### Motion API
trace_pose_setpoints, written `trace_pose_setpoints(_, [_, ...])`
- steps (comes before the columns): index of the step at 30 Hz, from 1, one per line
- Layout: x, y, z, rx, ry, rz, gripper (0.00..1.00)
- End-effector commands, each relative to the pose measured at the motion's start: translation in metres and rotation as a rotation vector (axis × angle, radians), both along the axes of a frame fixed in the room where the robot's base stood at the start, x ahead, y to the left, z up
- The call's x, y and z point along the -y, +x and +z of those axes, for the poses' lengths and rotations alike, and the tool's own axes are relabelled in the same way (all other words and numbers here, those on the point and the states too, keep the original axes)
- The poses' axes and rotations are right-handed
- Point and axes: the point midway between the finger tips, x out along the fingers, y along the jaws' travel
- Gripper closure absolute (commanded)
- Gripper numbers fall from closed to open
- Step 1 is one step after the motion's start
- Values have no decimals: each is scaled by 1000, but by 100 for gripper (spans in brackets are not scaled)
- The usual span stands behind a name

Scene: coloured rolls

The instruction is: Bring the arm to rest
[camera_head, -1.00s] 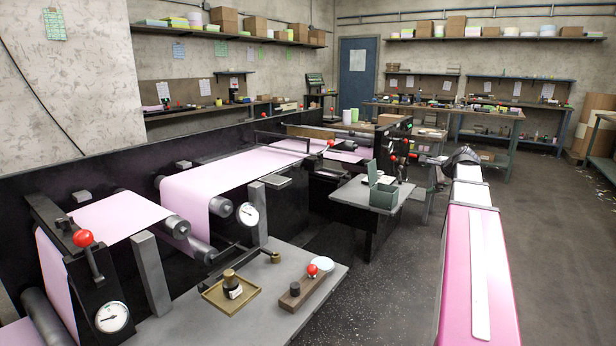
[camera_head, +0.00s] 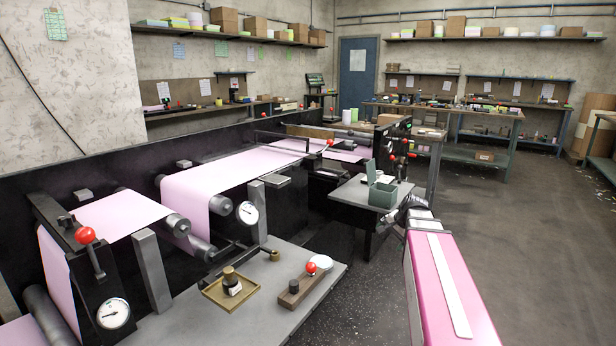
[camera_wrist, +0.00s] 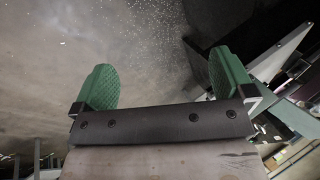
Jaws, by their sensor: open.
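My arm (camera_head: 445,285), a pink and white link, reaches forward from the lower right of the head view over the open floor. Its far end is dark and lies close to the right edge of the small grey table. In the wrist view my gripper (camera_wrist: 165,85) has two green ribbed fingers held wide apart. Nothing is between them, and only speckled dark floor (camera_wrist: 150,45) shows beyond. The fingers themselves cannot be made out in the head view.
A small table (camera_head: 350,194) with an open green box (camera_head: 382,190) stands just left of the arm's end. The machine's grey front table (camera_head: 240,315) holds a brass tray (camera_head: 215,297) and a wooden block with a red knob. Floor to the right is clear.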

Motion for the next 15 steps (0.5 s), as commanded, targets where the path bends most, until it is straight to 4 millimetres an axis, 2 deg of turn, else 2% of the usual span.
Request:
trace_pose_setpoints(1, [-20,-21,-22,-32,-44,75,0])
trace_pose_setpoints(6, [-65,-75,-79,-119,-194,338,0])
trace_pose_setpoints(9, [-86,-108,-107,-169,-272,491,0])
trace_pose_setpoints(15, [-110,-157,-141,-242,-379,727,0])
